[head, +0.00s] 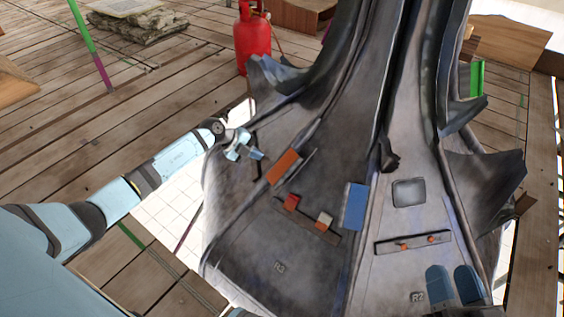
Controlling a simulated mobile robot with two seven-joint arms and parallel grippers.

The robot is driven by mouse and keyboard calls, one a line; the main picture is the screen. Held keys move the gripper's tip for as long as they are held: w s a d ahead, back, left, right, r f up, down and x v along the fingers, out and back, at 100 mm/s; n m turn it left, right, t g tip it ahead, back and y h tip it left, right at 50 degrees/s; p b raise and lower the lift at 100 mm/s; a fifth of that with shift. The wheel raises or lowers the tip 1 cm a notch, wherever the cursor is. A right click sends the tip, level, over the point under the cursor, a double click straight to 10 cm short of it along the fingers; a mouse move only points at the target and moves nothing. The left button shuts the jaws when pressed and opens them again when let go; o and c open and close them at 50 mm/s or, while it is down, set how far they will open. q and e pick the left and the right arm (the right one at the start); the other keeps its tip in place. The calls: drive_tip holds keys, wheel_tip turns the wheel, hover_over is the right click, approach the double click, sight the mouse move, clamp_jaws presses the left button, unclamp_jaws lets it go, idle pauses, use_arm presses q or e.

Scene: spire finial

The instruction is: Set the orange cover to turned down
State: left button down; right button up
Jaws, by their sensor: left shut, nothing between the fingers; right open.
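The orange cover (283,167) is a small rectangular plate on a dark mount, on the left face of the grey spire (330,140). I cannot tell whether it is raised or lies flat. My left gripper (246,154) is shut and empty, just left of the cover and apart from it in the picture. My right gripper (455,285) shows as two rounded blue fingers at the lower right, in front of the spire's right face. It is open and empty, far from the orange cover.
Below the cover, a dark rail bears a red block (291,202) and a pale orange-topped block (324,221). A blue panel (354,206) is right of them. A strip with orange knobs (413,243) is further right. A red gas cylinder (251,40) stands behind on planks.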

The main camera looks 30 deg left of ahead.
use_arm(q)
drive_tip(key=a, duration=0.1)
drive_tip(key=m+b, duration=0.1)
drive_tip(key=b, duration=0.4)
approach(287, 172)
drive_tip(key=shift+w+d+f+y, duration=0.2)
drive_tip(key=shift+w+d+f, duration=0.15)
drive_tip(key=shift+d+f, duration=0.2)
drive_tip(key=shift+w+d+f+y, duration=0.2)
drive_tip(key=shift+w+d+f, duration=0.1)
drive_tip(key=shift+d+f, duration=0.2)
drive_tip(key=b+x, duration=0.1)
drive_tip(key=x, duration=0.1)
drive_tip(key=shift+w+d+f, duration=0.15)
drive_tip(key=shift+f, duration=0.15)
drive_tip(key=shift+b+x, duration=0.6)
drive_tip(key=shift+x, duration=0.2)
use_arm(e)
wheel_tip(287, 172, down, 6)
drive_tip(key=w+n+g, duration=0.1)
drive_tip(key=n, duration=0.1)
drive_tip(key=shift+w+f+g, duration=0.2)
drive_tip(key=shift+f+g, duration=0.05)
drive_tip(key=shift+g, duration=0.15)
use_arm(q)
drive_tip(key=shift+w+r, duration=0.1)
